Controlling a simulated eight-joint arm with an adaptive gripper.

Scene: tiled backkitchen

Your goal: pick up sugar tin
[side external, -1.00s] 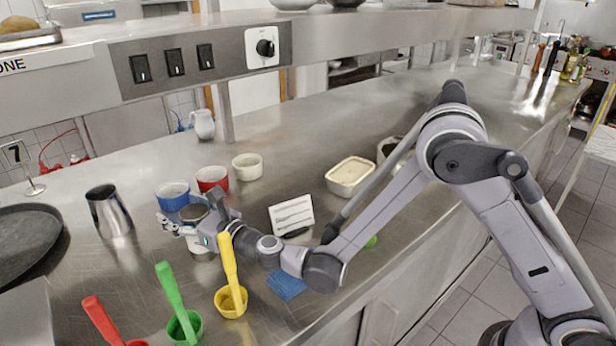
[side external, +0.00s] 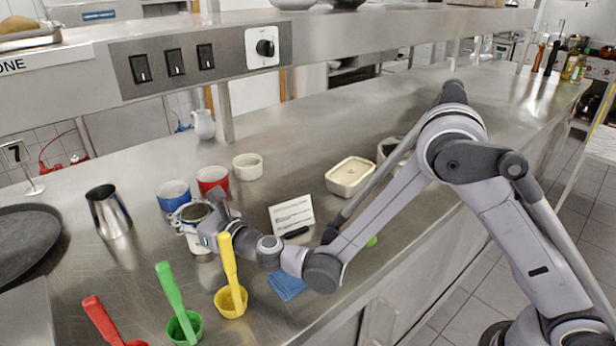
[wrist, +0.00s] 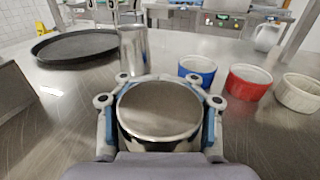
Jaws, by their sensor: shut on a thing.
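The sugar tin (wrist: 160,108) is a round tin with a shiny metal lid and rim, seen close up in the wrist view. In the side external view the tin (side external: 196,212) stands on the steel counter, in front of the blue ramekin, partly hidden by my gripper. My gripper (side external: 192,222) is shut on the tin, with one finger along each side of it. In the wrist view my gripper (wrist: 160,101) spans the tin, its fingertips near the far rim. The tin looks upright. I cannot tell whether its base is off the counter.
A blue ramekin (side external: 173,196), a red ramekin (side external: 213,181) and a white ramekin (side external: 248,167) stand behind the tin. A steel cup (side external: 108,212) and black tray (side external: 28,243) are left. Yellow (side external: 231,301), green (side external: 185,327) and red scoops (side external: 103,320) stand in front.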

